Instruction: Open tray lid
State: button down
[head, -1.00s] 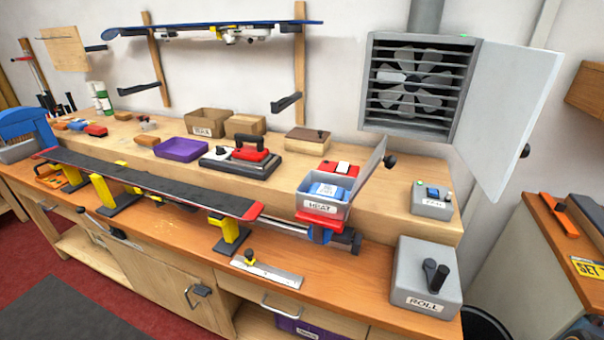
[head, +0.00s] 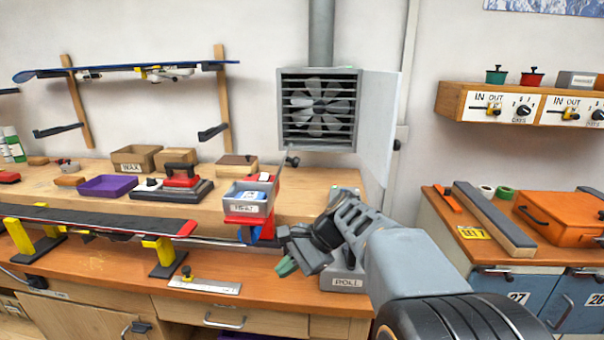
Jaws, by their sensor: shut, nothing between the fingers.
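The small grey tray labelled HEAT (head: 246,209) sits on a red base at the bench's front, right of the ski tip. Its thin lid (head: 277,172) stands raised at the tray's right side, seen nearly edge-on; a black knob (head: 292,161) shows beside it. A blue and white item (head: 251,196) lies in the tray. My arm hides part of the bench and ROLL box.
A long dark ski (head: 100,220) lies on yellow supports to the left. A vent fan box (head: 318,110) with its door swung open hangs behind. A side bench with an orange case (head: 560,220) stands at the right.

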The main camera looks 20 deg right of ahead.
jog(key=w+d+r+m+t+y+b, duration=0.1)
jog(key=w+d+r+m+t+y, duration=0.25)
jog(key=d, duration=0.25)
jog(key=w+d+r+m+t+y+b, duration=0.1)
jog(key=w+d+r+m+t+y, duration=0.15)
jog(key=w+d+r+m, duration=0.2)
jog(key=s+d+r+m+t+y, duration=0.15)
jog(key=d+r+y, duration=0.35)
jog(key=d, duration=0.7)
jog(key=p+x, duration=1.3)
jog(key=p, duration=0.6)
jog(key=shift+a, duration=0.55)
jog(key=shift+s, duration=0.1)
